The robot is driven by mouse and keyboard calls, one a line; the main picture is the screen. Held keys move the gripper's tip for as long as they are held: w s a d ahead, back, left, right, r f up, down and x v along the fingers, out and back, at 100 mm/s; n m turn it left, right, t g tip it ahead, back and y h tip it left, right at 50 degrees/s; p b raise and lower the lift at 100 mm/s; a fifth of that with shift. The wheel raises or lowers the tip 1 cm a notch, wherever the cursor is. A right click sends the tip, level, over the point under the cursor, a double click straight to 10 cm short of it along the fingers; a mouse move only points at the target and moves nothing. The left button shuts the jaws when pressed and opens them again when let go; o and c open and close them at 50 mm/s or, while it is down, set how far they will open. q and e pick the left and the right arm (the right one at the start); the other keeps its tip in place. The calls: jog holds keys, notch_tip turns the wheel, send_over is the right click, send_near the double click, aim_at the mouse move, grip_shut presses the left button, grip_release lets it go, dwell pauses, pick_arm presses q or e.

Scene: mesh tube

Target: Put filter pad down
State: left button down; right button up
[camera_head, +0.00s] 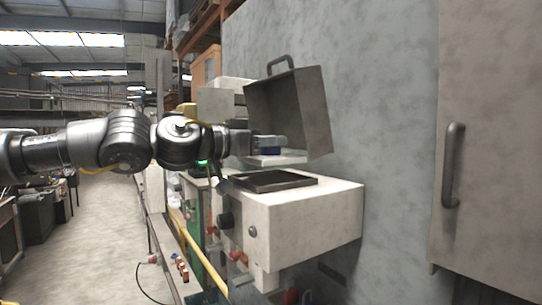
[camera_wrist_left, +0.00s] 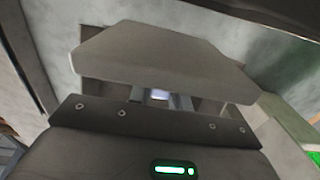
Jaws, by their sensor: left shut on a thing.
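The filter pad (camera_head: 278,160) is a thin pale slab in the head view. In the left wrist view it is a wide grey-white plate (camera_wrist_left: 160,58) that hides most of what lies beyond it. My left gripper (camera_head: 268,146) is shut on the pad, and its fingers (camera_wrist_left: 160,98) show behind the pad's near edge. The gripper holds the pad above the dark square recess (camera_head: 270,181) on top of the white machine (camera_head: 305,215), under the raised lid. A gap shows between pad and recess. My right gripper is not in view.
The grey lid (camera_head: 290,112) with a handle stands open close to the gripper. A grey cabinet with a handle (camera_head: 452,165) is at the right. A yellow rail (camera_head: 200,255) runs along the machine's left side. Open floor (camera_head: 105,235) lies at the left.

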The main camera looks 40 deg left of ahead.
aim_at(271, 156)
pick_arm(q)
jog(key=f, duration=0.1)
jog(key=f+p, duration=0.1)
jog(key=f, duration=0.1)
jog(key=shift+w+a+f, duration=0.1)
jog(key=shift+w+f, duration=0.05)
jog(key=shift+w, duration=0.2)
jog(key=shift+a+f, duration=0.15)
jog(key=shift+f, duration=0.15)
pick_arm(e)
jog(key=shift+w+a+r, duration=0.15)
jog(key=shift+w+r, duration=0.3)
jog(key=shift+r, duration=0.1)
pick_arm(q)
jog(key=c, duration=1.7)
grip_release()
jog(key=shift+d+f, duration=0.15)
jog(key=shift+d, duration=0.05)
jog(key=shift+c, duration=0.2)
jog(key=o, duration=0.4)
jog(key=shift+a, duration=0.15)
jog(key=shift+o, duration=0.2)
